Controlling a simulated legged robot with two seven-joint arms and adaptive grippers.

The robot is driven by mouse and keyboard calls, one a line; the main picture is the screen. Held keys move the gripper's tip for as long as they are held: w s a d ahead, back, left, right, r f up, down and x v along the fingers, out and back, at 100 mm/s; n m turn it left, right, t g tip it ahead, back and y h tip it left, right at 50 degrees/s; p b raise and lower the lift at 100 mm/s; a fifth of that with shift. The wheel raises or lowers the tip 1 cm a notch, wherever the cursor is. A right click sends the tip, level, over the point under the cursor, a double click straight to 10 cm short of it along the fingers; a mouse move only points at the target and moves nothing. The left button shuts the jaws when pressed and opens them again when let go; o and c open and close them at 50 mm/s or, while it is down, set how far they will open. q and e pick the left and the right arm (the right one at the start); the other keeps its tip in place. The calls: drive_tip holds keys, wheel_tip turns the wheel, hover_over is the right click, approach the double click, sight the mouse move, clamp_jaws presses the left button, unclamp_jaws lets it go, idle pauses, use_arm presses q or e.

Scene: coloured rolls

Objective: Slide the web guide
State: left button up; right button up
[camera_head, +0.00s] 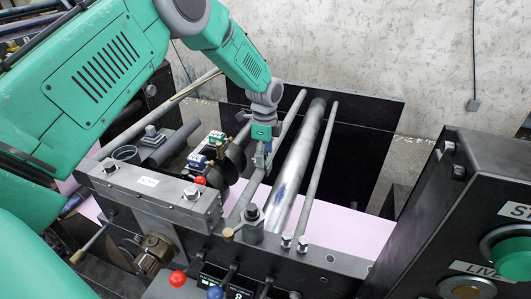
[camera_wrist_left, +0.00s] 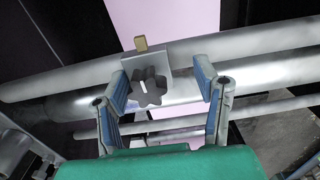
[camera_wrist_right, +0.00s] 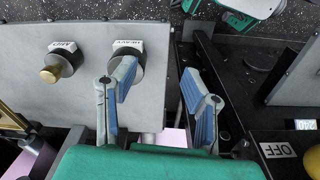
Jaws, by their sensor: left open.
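The web guide appears in the left wrist view as a grey block (camera_wrist_left: 152,60) with a dark star knob (camera_wrist_left: 148,88) and a brass pin on top, sitting on a metal bar. My left gripper (camera_wrist_left: 163,84) is open, one finger on each side of the knob; I cannot tell whether either touches the block. In the head view my left gripper (camera_head: 262,150) hangs over the bars, and the guide is mostly hidden there. The pink web (camera_head: 340,235) runs beneath the rollers. My right gripper (camera_wrist_right: 153,88) is open and empty near a grey panel; the head view does not show it.
A shiny roller (camera_head: 297,165) and thin bars run beside the left gripper. Red-topped levers and a bolted black frame (camera_head: 320,258) stand in front. A black control box with a green button (camera_head: 512,258) is at right. The right wrist view shows a brass knob (camera_wrist_right: 50,73).

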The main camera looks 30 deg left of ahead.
use_arm(q)
drive_tip(key=shift+w+d+f, duration=0.15)
drive_tip(key=shift+w+f, duration=0.05)
drive_tip(key=shift+w, duration=0.1)
drive_tip(key=shift+w+f, duration=0.1)
drive_tip(key=shift+a, duration=0.5)
drive_tip(key=shift+a+r, duration=0.2)
drive_tip(key=shift+r, duration=0.05)
wheel_tip(320, 180, up, 11)
drive_tip(key=shift+w, duration=0.1)
drive_tip(key=shift+d+r, duration=0.1)
drive_tip(key=shift+d, duration=0.25)
